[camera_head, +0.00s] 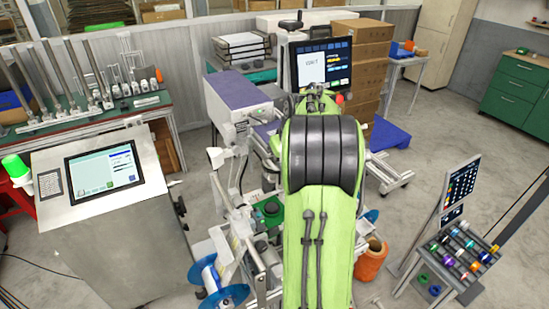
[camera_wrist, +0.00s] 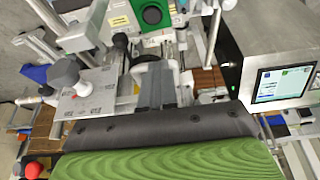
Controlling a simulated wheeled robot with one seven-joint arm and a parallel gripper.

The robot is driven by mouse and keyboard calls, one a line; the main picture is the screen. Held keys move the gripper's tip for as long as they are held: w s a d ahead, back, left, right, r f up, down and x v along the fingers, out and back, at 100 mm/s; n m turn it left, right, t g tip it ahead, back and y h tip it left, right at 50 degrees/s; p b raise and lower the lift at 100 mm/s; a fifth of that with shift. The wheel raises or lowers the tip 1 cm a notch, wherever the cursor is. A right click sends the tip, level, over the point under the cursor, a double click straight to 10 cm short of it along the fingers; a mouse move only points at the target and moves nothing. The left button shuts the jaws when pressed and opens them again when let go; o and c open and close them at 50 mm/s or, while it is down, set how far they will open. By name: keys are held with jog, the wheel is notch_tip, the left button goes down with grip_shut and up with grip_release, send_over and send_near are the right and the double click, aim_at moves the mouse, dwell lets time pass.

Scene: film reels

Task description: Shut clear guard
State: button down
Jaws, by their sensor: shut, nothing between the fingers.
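My gripper (camera_wrist: 160,75) shows in the wrist view as grey fingers held together, with nothing between them. It points at the machine, toward a green block with a round black opening (camera_wrist: 152,14). In the head view my green and black arm hides the gripper. I cannot pick out the clear guard with certainty. A pale, see-through-looking plate (camera_wrist: 92,92) with a grey and white knob lies left of my fingers in the wrist view, apart from them. Whether it is the guard, and whether it is open or shut, I cannot tell.
The machine carries a blue-rimmed reel (camera_head: 213,283) and a monitor (camera_head: 320,65). A console with a screen (camera_head: 103,172) stands left. Stacked cartons (camera_head: 362,50) stand behind. A rack of coloured spools (camera_head: 462,250) stands right, with open floor around it.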

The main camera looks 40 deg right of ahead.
notch_tip(320, 180, down, 9)
jog(key=b, duration=0.5)
jog(key=shift+d, duration=0.15)
jog(key=shift+s+r, duration=0.1)
